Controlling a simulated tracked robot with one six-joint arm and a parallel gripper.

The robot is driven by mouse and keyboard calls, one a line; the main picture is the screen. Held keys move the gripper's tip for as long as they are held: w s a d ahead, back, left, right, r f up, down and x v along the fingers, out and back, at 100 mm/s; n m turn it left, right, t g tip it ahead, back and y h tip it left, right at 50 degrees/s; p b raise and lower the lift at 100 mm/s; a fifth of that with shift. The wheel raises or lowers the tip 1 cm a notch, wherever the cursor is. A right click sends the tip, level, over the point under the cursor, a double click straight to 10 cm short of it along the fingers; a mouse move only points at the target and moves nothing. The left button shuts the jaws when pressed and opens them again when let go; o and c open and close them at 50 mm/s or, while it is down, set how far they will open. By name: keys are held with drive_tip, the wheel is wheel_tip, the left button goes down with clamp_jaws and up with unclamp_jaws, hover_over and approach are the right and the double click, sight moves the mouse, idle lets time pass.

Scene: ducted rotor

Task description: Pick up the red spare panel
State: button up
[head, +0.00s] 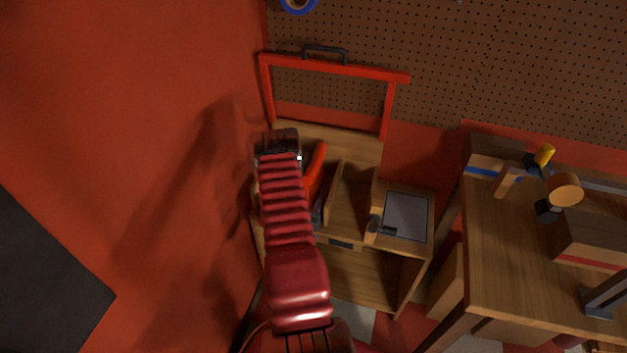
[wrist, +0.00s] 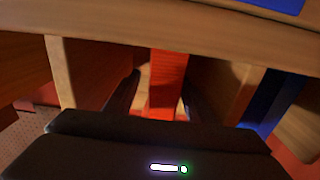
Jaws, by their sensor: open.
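A red panel (wrist: 167,75) stands upright in a wooden rack, seen edge-on in the wrist view. In the head view a red upright piece (head: 317,170), which looks like the same panel, shows just right of my arm. My gripper (wrist: 161,82) is open, with one dark finger on each side of the red panel. I cannot tell whether either finger touches it. In the head view my arm hides the fingers and part of the panel.
The wooden rack (head: 345,205) has dividers close to the gripper. A blue panel (wrist: 268,102) stands in the rack to the right. A red frame with a dark handle (head: 325,55) rises behind. A wooden workbench (head: 490,240) stands at the right, and a red wall (head: 150,110) at the left.

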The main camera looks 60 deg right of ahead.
drive_tip(key=shift+d, duration=0.55)
clamp_jaws()
idle(0.5)
